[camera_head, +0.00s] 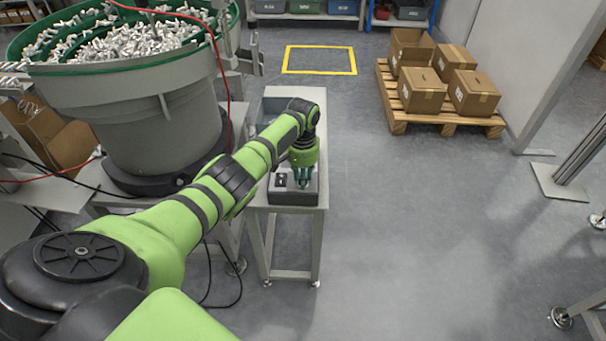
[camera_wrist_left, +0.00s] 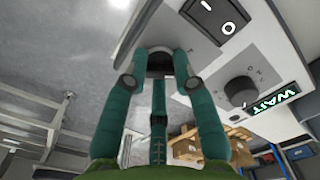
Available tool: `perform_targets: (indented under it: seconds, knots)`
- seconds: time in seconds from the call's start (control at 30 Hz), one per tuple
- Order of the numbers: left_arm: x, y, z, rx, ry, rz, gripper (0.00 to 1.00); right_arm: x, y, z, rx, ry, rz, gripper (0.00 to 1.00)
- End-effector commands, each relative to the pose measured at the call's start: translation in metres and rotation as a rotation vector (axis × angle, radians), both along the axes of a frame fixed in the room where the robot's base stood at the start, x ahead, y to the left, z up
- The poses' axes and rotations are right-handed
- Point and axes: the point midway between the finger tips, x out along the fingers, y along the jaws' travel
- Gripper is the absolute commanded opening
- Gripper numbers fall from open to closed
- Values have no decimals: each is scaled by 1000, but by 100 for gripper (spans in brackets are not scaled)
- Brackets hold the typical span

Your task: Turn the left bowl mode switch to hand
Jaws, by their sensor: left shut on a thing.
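The control box (camera_head: 292,198) sits on the near end of a narrow table, and my left gripper (camera_head: 304,178) points down onto its top. In the left wrist view the green fingers of my left gripper (camera_wrist_left: 158,68) are closed around a dark round knob (camera_wrist_left: 157,60) on the light panel (camera_wrist_left: 185,58). The fingers cover much of this knob, and its pointer direction cannot be read. A second dark knob (camera_wrist_left: 240,90) with small markings is beside it, apart from the fingers. A black rocker switch (camera_wrist_left: 211,14) is also on the panel. My right gripper is not in view.
A lit display reading WAIT (camera_wrist_left: 272,106) is by the second knob. A large bowl feeder (camera_head: 150,110) full of metal parts stands left of the narrow table (camera_head: 312,222). A pallet (camera_head: 440,120) with cartons is at the back right. The floor between is clear.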

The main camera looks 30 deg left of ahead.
Motion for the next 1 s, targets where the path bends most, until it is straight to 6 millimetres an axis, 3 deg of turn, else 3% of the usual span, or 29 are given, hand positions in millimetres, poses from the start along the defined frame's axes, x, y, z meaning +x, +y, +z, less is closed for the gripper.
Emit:
perform_targets:
  seconds: [1.0]
  knots:
    - [-6, 0, -6, -8, 18, -958, 0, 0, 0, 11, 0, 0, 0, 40]
